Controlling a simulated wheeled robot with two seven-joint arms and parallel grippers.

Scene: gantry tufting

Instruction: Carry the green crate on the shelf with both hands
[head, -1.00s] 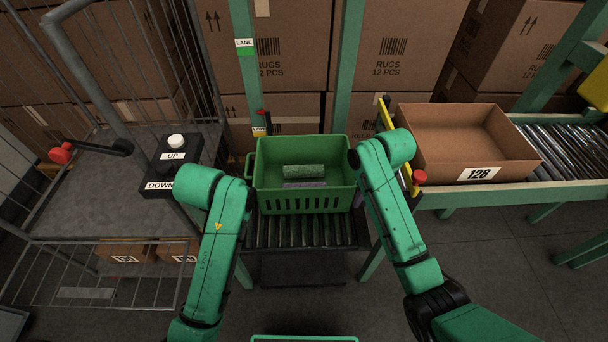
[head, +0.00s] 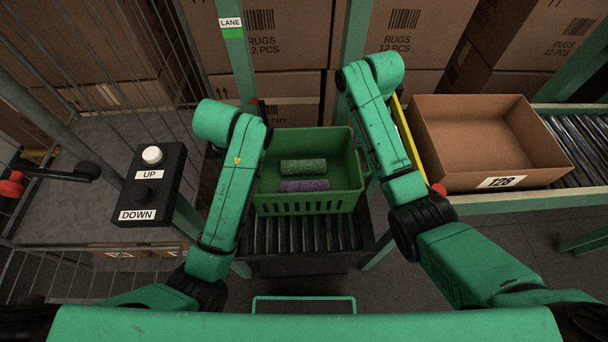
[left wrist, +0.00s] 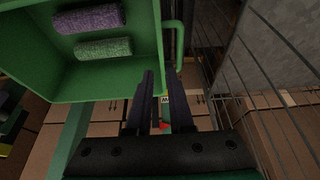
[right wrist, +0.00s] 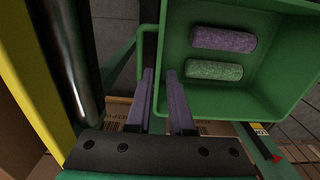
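The green crate (head: 308,205) sits upright on a short roller shelf (head: 305,235) in the head view. It holds a green roll (head: 303,167) and a purple roll (head: 304,186). My arms flank the crate in the head view, and their links hide both grippers' fingers there. My left gripper (left wrist: 163,75) is open in the left wrist view, its fingertips at one crate side near the side handle (left wrist: 179,45). My right gripper (right wrist: 160,73) is open in the right wrist view, at the opposite side near that handle (right wrist: 139,55). I cannot tell whether either touches.
A black box with UP and DOWN buttons (head: 151,184) stands left, before a wire cage cart (head: 60,215). An open cardboard box (head: 480,145) marked 128 sits on a roller conveyor (head: 560,140) at right. A green upright post (head: 236,60) and stacked rug cartons stand behind.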

